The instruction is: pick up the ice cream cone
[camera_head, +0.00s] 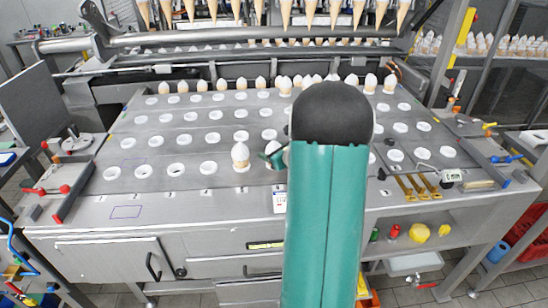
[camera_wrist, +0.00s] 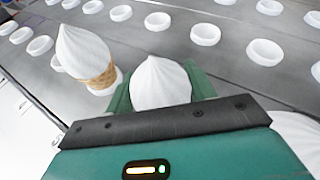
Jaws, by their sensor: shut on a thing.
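An ice cream cone (camera_wrist: 160,84) with a white swirled top sits between the green fingers of my gripper (camera_wrist: 160,90) in the wrist view. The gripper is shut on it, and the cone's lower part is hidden. In the head view my gripper (camera_head: 277,155) shows as a small green piece beside my large green arm, which covers much of the middle. A second cone (camera_wrist: 88,55) with a white top and tan wafer stands just left of the gripper in the wrist view. It also shows upright in the head view (camera_head: 240,155).
The grey worktop (camera_head: 150,190) carries rows of white ring holders (camera_head: 178,169), many empty. More cones stand along the back row (camera_head: 203,86), and others hang above (camera_head: 286,12). Gold-coloured bars (camera_head: 415,187) and a small meter (camera_head: 452,176) lie at the right front.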

